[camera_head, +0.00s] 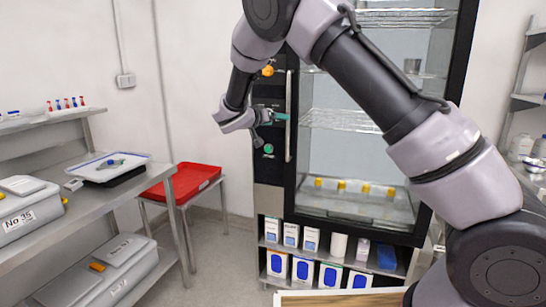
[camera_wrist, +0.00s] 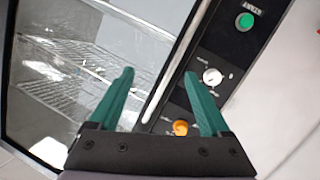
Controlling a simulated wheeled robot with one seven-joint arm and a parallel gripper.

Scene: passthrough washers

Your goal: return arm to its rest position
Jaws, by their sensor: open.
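My gripper (camera_wrist: 158,78) shows in the wrist view with its two green fingers spread apart and nothing between them. In the head view my gripper (camera_head: 285,117) is in front of the black control panel of a tall glass-door cabinet. The panel (camera_wrist: 225,50) carries a green button (camera_wrist: 245,21), a white dial (camera_wrist: 212,76) and an orange knob (camera_wrist: 180,127). In the wrist view the fingers overlap the panel and the door edge; I cannot tell whether they touch. My arm reaches from the lower right up and across to the left, bent at the elbow.
The cabinet's glass door (camera_head: 345,130) looks shut, with a vertical handle (camera_head: 289,115). Boxes stand on shelves below. A red tray (camera_head: 185,182) rests on a small table. A steel bench (camera_head: 95,208) at left holds a white tray (camera_head: 108,167) and a grey case. The floor between is clear.

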